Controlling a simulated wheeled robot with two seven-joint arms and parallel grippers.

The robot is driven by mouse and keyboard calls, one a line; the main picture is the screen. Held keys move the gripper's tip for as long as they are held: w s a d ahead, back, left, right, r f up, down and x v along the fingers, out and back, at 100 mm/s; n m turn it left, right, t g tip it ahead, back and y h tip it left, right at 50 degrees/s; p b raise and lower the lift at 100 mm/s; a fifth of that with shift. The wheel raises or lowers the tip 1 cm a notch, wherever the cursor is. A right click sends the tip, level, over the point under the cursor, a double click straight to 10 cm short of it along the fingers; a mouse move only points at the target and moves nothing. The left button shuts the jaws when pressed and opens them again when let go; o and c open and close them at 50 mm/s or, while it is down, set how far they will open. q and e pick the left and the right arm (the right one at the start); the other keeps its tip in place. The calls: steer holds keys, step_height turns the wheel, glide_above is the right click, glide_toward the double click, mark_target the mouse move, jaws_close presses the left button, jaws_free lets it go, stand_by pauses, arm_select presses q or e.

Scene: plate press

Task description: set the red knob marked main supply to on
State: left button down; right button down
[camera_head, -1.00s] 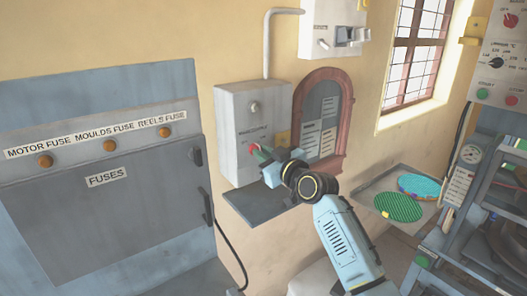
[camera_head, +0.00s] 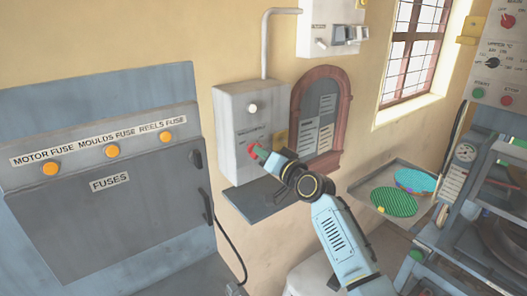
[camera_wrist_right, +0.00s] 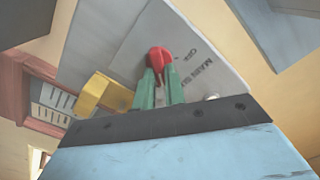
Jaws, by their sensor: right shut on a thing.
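The red main supply knob (camera_head: 251,149) is on the front of a grey wall box (camera_head: 228,110). My right gripper (camera_head: 259,153) reaches it from the lower right, and its green fingers are shut on the knob. In the right wrist view, the red knob (camera_wrist_right: 158,56) sits between the tips of the two fingers of my right gripper (camera_wrist_right: 160,76). Lettering beside it reads partly "MAIN SU" and "OFF". The round lamp (camera_head: 252,108) on the box looks bright white. The fingers partly hide the knob's pointer. My left gripper is not in view.
A dark shelf (camera_head: 248,200) juts out below the box. A yellow block (camera_wrist_right: 103,93) is close beside the fingers. The fuse cabinet (camera_head: 100,215) stands left, with three glowing orange lamps. A tray (camera_head: 362,190) with green and blue discs is at right.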

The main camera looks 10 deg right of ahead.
steer(key=shift+f+m, duration=0.1)
steer(key=shift+m, duration=0.6)
steer(key=c, duration=1.5)
jaws_free()
steer(key=shift+o, duration=0.2)
steer(key=v, duration=1.3)
steer(key=shift+s+b, duration=0.2)
steer(key=shift+b, duration=0.25)
